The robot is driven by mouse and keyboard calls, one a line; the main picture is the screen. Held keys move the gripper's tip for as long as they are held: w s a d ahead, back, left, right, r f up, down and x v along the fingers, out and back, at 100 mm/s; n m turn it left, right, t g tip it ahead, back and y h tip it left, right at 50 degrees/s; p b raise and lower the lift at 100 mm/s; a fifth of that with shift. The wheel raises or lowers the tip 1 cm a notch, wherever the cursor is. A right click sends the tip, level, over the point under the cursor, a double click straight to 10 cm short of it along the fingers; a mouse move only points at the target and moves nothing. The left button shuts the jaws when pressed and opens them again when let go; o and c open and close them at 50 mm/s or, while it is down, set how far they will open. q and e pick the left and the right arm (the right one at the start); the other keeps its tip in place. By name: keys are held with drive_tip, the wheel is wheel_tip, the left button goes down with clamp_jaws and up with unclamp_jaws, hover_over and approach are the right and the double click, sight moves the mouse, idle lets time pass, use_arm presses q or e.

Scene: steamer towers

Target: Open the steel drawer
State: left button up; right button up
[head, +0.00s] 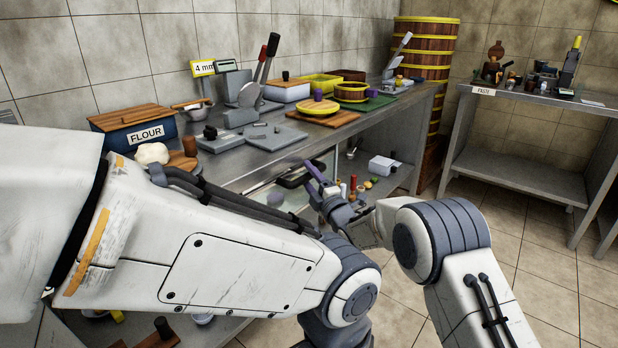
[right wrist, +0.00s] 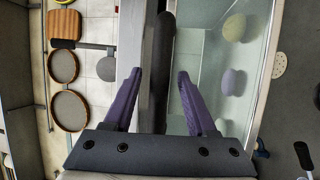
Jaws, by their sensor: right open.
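The steel drawer (head: 272,197) sits under the front edge of the steel worktable, partly hidden behind my left arm. In the right wrist view, pale rounded items show within its steel-rimmed, greenish, glassy area (right wrist: 205,60). I cannot tell how far it stands out. Its dark bar handle (head: 297,179) also shows in the right wrist view (right wrist: 166,70). My right gripper (head: 322,180) is open, with its purple fingers on either side of the handle in the wrist view (right wrist: 160,95). Contact is not clear. My left gripper is out of view.
The worktable (head: 285,152) carries a flour box (head: 142,127), scale, boards and steamer parts. A lower shelf holds bottles and small items. A tall steamer stack (head: 425,55) and a second steel table (head: 520,165) stand behind right. Tiled floor (head: 540,270) at right is clear.

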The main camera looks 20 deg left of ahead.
clamp_jaws()
idle(1.4)
